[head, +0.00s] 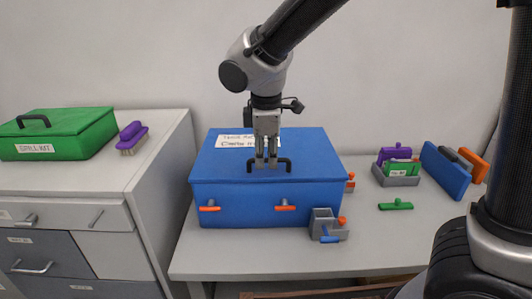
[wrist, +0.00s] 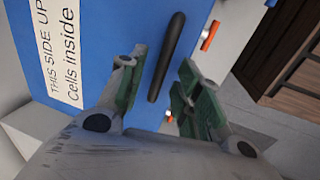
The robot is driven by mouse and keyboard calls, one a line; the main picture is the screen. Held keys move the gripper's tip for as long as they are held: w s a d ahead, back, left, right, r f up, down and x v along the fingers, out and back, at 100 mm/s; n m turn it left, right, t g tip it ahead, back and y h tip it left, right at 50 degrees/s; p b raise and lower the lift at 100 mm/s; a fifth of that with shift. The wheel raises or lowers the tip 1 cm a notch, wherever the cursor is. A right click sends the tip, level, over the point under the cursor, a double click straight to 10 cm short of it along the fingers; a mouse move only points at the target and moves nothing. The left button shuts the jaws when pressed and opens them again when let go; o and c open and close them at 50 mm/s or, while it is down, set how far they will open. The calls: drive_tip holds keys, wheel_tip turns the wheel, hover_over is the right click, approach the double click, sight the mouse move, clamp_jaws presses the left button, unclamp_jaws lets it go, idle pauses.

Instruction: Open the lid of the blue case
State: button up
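The blue case (head: 240,202) stands on the grey table with its lid (head: 310,150) down. A black handle (head: 286,163) is on the lid near its front edge, and orange latches (head: 209,208) show on the front. My gripper (head: 266,164) points down over the lid at the handle. In the wrist view the fingers (wrist: 160,98) are apart, one on each side of the black handle (wrist: 167,55), with gaps visible. A white label (wrist: 58,50) reading "THIS SIDE UP Cells inside" lies on the lid.
Another grey bin (head: 397,180), a green tool (head: 396,205) and a blue panel (head: 445,172) are further right. A green case (head: 60,133) and purple brush (head: 131,137) sit on the left cabinet.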

clamp_jaws()
